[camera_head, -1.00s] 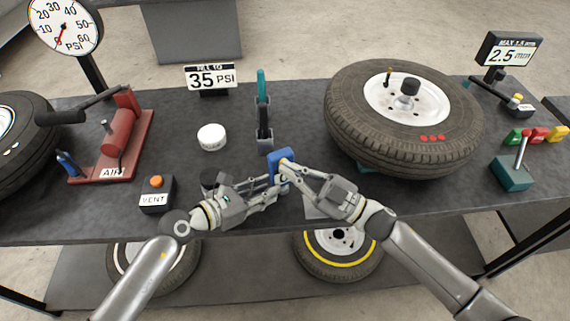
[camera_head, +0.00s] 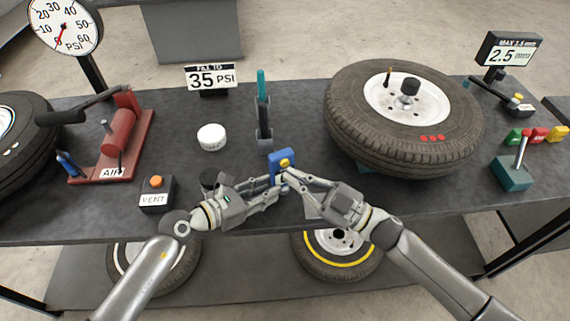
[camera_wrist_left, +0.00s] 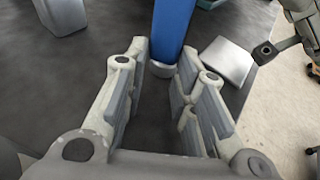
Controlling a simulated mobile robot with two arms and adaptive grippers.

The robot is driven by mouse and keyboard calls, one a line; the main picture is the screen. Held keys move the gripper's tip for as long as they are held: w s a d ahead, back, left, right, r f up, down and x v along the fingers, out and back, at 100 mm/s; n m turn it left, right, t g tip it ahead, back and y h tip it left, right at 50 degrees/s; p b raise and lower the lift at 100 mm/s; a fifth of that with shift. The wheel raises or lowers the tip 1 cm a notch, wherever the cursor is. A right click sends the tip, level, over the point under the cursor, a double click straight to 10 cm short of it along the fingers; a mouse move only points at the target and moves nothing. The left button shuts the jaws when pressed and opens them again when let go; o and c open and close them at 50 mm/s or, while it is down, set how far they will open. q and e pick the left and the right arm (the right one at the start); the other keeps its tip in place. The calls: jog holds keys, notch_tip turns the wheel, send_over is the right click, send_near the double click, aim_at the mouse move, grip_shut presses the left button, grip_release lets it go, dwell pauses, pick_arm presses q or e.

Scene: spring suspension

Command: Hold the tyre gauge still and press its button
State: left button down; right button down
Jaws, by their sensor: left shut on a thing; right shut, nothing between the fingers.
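My left gripper (camera_head: 274,188) is shut on the lower part of the gauge. In the left wrist view the gauge (camera_wrist_left: 173,25) rises beyond and between the fingers (camera_wrist_left: 158,88). My right gripper (camera_head: 287,180) is shut and empty, its tips just below the button at the front of the gauge.
A teal-handled tool in a grey stand (camera_head: 264,135) is behind the gauge. A large tyre (camera_head: 400,145) lies to the right. The VENT box (camera_head: 157,194), a dark round item (camera_head: 208,180) and a white round tin (camera_head: 211,137) are to the left. The red air pump (camera_head: 118,140) is further left.

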jog(key=shift+s+d+r, duration=0.1)
jog(key=shift+s+d, duration=0.15)
jog(key=shift+s, duration=0.55)
jog(key=shift+s+d+f, duration=0.1)
jog(key=shift+s+d, duration=0.1)
jog(key=shift+s, duration=0.6)
jog(key=shift+s+d+r, duration=0.1)
jog(key=shift+s+d, duration=0.15)
jog(key=shift+s, duration=0.55)
pick_arm(q)
jog(key=c, duration=1.1)
grip_release()
jog(key=shift+a, duration=0.1)
